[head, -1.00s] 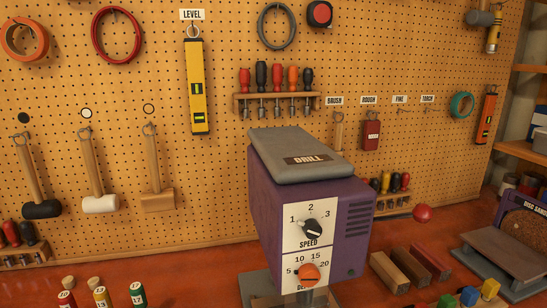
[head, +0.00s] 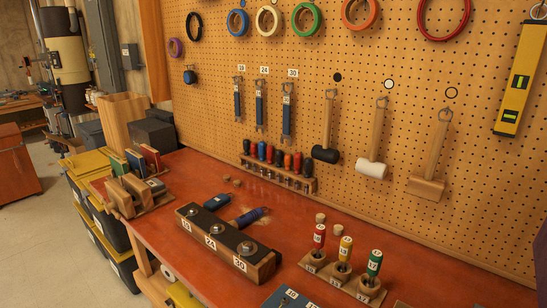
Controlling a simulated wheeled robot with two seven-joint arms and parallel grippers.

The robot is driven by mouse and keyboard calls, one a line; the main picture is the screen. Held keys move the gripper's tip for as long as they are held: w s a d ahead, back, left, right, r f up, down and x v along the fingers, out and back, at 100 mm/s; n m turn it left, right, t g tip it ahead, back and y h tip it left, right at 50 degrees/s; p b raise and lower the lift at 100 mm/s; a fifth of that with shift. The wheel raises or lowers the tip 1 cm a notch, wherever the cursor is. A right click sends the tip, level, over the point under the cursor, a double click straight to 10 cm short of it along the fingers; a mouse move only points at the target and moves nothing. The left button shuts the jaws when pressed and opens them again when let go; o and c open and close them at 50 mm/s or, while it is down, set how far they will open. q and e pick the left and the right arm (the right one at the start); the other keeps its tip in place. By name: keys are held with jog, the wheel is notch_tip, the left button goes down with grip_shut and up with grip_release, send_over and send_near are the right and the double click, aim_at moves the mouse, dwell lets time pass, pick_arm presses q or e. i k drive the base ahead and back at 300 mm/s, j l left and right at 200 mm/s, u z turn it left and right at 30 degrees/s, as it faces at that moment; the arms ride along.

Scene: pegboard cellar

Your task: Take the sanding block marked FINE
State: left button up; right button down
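I cannot make out any block with a readable FINE mark. At the left end of the red bench (head: 190,165) a wooden rack (head: 152,207) holds several small upright blocks. Among them are a green one (head: 136,162) and a red one (head: 151,158), and a dark grey piece lies in front of them. Any writing on these is too small to read, so I cannot tell whether one is the sanding block. Neither of my grippers is in view.
A wooden holder marked 19, 24, 30 (head: 225,240) stands mid-bench. Bottles in red, yellow and green (head: 374,263) stand at front right. Mallets (head: 373,168), a screwdriver rack (head: 310,184) and tape rings hang on the pegboard (head: 230,60). Yellow-lidded bins (head: 88,160) stand left of the bench.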

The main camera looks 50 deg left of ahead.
aim_at(217, 203)
jog(key=u, duration=2.15)
jog(key=j+z, duration=0.1)
jog(key=z, duration=1.1)
jog(key=j+z, duration=0.35)
jog(key=k+j+z, duration=0.1)
jog(key=j+z, duration=0.25)
jog(key=j, duration=0.2)
jog(key=k+j+z, duration=0.15)
jog(key=j+z, duration=0.2)
jog(key=k+j+z, duration=0.2)
jog(key=j+z, duration=0.15)
jog(key=k+j+z, duration=0.2)
jog(key=j+z, duration=0.15)
jog(key=j, duration=0.1)
